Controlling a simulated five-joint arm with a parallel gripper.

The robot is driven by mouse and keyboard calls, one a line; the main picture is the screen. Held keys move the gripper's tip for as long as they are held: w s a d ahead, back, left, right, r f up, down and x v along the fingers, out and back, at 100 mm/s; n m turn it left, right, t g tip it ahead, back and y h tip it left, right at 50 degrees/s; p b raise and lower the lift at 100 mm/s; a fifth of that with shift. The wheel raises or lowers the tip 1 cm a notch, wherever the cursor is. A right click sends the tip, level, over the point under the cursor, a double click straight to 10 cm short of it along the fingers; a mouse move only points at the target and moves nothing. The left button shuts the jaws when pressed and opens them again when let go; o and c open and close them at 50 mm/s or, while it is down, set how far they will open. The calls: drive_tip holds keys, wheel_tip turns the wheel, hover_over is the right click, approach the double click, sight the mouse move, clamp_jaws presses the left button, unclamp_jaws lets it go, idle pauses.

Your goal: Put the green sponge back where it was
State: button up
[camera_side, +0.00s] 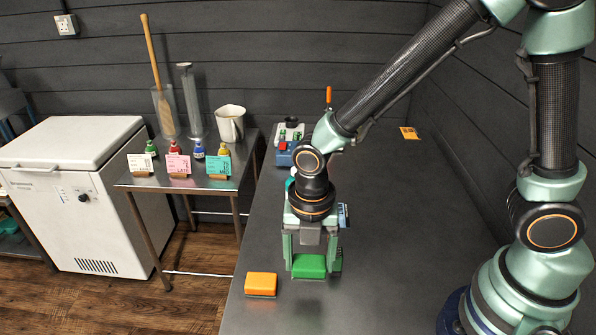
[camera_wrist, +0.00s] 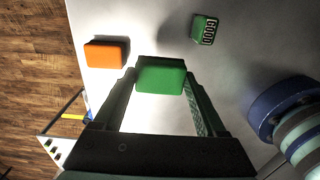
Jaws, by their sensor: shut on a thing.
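The green sponge (camera_side: 309,267) is between the two fingers of my gripper (camera_side: 311,262), at the near part of the dark worktop (camera_side: 400,230). In the wrist view the sponge (camera_wrist: 161,76) sits between the fingertips of my gripper (camera_wrist: 163,84), which are shut on it. The sponge is low, at or just above the worktop; I cannot tell whether it touches. An orange sponge (camera_side: 261,284) lies to its left, apart from it, and also shows in the wrist view (camera_wrist: 107,53).
A small green block marked with letters (camera_wrist: 204,29) lies on the worktop. Farther back are a bin of small items (camera_side: 284,156), an orange-handled tool (camera_side: 328,95) and a yellow card (camera_side: 409,133). A steel side table (camera_side: 190,181) and white chest (camera_side: 70,160) stand left.

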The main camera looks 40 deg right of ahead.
sight(308, 292)
drive_tip(key=shift+f, duration=2.95)
drive_tip(key=shift+f, duration=0.15)
drive_tip(key=o, duration=1.1)
drive_tip(key=shift+o, duration=0.2)
